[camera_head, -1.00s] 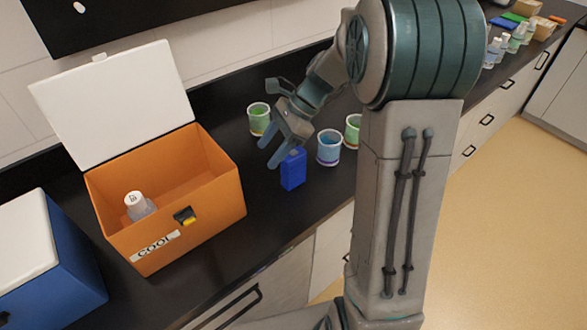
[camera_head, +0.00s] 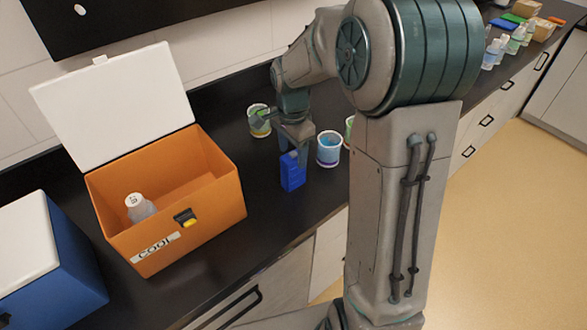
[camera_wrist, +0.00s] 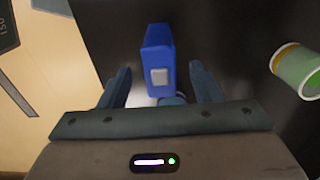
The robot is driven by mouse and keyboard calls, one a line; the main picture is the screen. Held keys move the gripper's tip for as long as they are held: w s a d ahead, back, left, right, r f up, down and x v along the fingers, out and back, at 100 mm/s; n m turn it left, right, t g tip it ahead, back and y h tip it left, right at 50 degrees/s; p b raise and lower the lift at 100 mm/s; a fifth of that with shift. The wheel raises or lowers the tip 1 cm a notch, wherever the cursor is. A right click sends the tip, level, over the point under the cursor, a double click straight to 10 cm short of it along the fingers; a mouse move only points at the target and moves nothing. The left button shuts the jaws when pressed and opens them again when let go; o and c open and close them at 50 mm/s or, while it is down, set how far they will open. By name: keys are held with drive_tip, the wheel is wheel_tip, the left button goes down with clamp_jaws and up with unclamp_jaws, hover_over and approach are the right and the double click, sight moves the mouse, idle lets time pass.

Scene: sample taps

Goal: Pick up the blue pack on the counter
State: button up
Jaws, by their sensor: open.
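The blue pack (camera_head: 292,172) stands upright on the black counter, right of the orange box. In the wrist view the blue pack (camera_wrist: 160,62) lies ahead of and between the two fingers, with a light square on its near face. My gripper (camera_head: 290,155) is directly above and around the top of the pack in the head view, pointing down. In the wrist view my gripper (camera_wrist: 160,82) has its fingers spread, with a gap on each side of the pack. Whether a finger touches it cannot be told.
Cups with green (camera_head: 259,120) and blue (camera_head: 329,148) contents stand close by; another is partly hidden by my arm. An open orange box (camera_head: 190,225) holding a white-capped bottle (camera_head: 138,207) stands to the left, beside a blue box (camera_head: 60,265). The counter's front edge is near.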

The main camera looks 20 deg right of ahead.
sight(293, 168)
drive_tip(key=shift+d+f+p, duration=0.1)
drive_tip(key=shift+f+p, duration=0.65)
drive_tip(key=shift+f, duration=2.55)
drive_tip(key=c, duration=1.2)
